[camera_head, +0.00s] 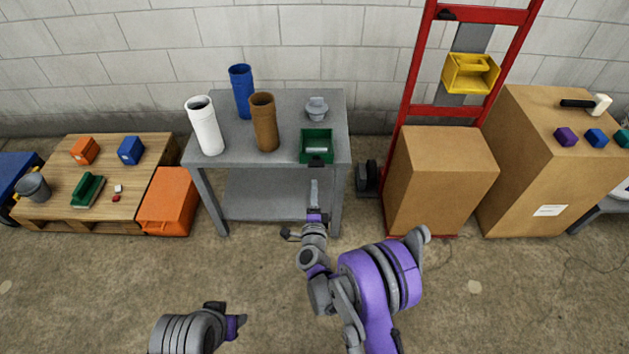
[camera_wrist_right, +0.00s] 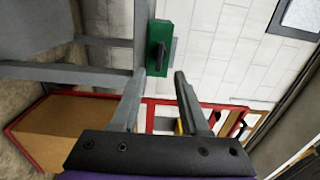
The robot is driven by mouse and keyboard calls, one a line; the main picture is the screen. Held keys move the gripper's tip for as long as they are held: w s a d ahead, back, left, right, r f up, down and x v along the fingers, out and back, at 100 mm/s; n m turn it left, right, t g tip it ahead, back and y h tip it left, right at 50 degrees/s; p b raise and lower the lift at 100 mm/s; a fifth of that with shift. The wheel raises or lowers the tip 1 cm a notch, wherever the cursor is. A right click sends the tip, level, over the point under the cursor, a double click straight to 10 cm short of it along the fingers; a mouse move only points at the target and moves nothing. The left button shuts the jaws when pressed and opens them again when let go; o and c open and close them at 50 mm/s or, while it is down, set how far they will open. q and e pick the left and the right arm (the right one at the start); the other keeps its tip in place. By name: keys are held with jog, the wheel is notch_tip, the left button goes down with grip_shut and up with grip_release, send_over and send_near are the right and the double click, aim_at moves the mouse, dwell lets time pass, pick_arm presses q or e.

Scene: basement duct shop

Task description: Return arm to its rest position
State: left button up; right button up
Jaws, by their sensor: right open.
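My right arm reaches forward in the head view. Its gripper (camera_head: 314,192) is in front of the grey metal table (camera_head: 230,157), close to the table's front edge. In the right wrist view the two fingers of this gripper (camera_wrist_right: 160,85) are spread apart with nothing between them. A green bin (camera_head: 317,146) stands on the table's front right corner, beyond the fingers; it also shows in the right wrist view (camera_wrist_right: 184,22), with a dark object at it.
On the table stand a white tube (camera_head: 205,130), a blue tube (camera_head: 241,90), a brown tube (camera_head: 264,122) and a grey part (camera_head: 317,108). An orange crate (camera_head: 170,205) is left. A red hand truck (camera_head: 462,112) and cardboard boxes (camera_head: 440,185) are right. The floor in front is clear.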

jog(key=shift+s, duration=0.4)
jog(key=shift+r, duration=0.1)
jog(key=s+d+r+n+g+y, duration=0.2)
jog(key=s+r+n, duration=0.1)
jog(key=r+n, duration=0.25)
jog(key=s+d+r+n+g+y, duration=0.25)
jog(key=s+r+n, duration=0.2)
jog(key=r, duration=0.25)
jog(key=s+d+f+n+g+h, duration=0.1)
jog(key=s+d+n+g+h, duration=0.3)
jog(key=s, duration=0.6)
jog(key=s+d+f+n+g+y, duration=0.15)
jog(key=s+d, duration=0.35)
jog(key=s, duration=0.6)
jog(key=s+d+f+n+g+h, duration=0.15)
jog(key=s+d+g, duration=0.3)
jog(key=s, duration=0.55)
pick_arm(q)
notch_tip(320, 180, up, 26)
jog(key=w+t+p, duration=0.1)
jog(key=p, duration=2.2)
pick_arm(e)
notch_tip(320, 180, up, 26)
jog(key=w+t, duration=0.1)
jog(key=t, duration=0.1)
jog(key=shift+w+d+r+n, duration=0.2)
jog(key=shift+w+n, duration=0.1)
jog(key=shift+n, duration=0.1)
